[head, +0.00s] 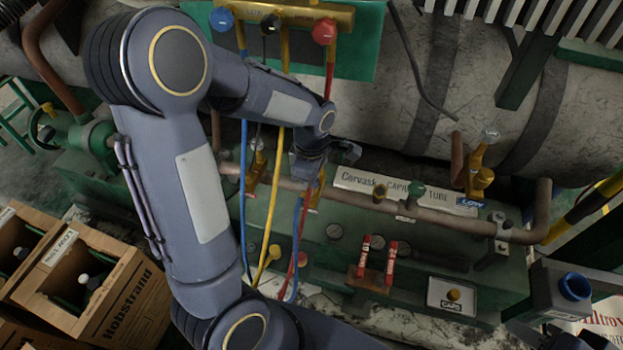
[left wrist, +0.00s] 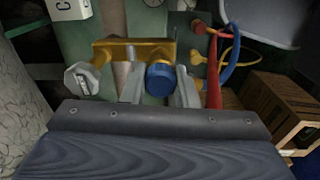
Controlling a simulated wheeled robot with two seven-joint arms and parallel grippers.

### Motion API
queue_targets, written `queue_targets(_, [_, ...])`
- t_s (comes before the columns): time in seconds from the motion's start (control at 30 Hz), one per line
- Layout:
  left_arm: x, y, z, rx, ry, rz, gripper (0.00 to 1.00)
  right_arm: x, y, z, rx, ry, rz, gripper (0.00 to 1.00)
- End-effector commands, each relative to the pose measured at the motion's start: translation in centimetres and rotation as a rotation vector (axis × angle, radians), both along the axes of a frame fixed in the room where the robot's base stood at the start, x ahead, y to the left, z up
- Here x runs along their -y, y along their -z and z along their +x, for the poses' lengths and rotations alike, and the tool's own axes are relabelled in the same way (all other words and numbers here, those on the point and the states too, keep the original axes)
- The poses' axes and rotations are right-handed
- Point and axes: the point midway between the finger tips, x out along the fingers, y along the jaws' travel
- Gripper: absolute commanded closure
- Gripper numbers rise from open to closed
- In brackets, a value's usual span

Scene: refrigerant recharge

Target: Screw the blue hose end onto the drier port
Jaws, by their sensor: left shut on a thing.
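My left gripper (head: 312,170) is at a brass valve (head: 316,194) on the green skid, largely hidden behind its own wrist. In the left wrist view its two grey fingers (left wrist: 158,92) are shut on the round blue hose end (left wrist: 160,78). A brass fitting (left wrist: 130,48) stands directly behind the blue end; I cannot tell whether the threads are engaged. The blue hose (head: 296,245) loops below the gripper. What seems to be my right gripper (head: 548,336) is a dark shape at the bottom right edge, its jaws unclear. I cannot clearly identify the drier port.
The manifold (head: 285,14) with blue, black and red knobs hangs above. Yellow (head: 273,190) and red (left wrist: 214,72) hoses run close to the left gripper. Wooden crates (head: 125,310) stand lower left.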

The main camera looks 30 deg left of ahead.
Motion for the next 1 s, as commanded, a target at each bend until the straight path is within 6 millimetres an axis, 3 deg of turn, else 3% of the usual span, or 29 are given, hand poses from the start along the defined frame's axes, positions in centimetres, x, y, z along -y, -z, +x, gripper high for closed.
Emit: queue_targets(1.0, [0.0, 1.1, 0.0, 0.000, 0.000, -0.001, 0.95, 0.0, 0.8, 0.0, 0.000, 0.000, 0.000, 0.64])
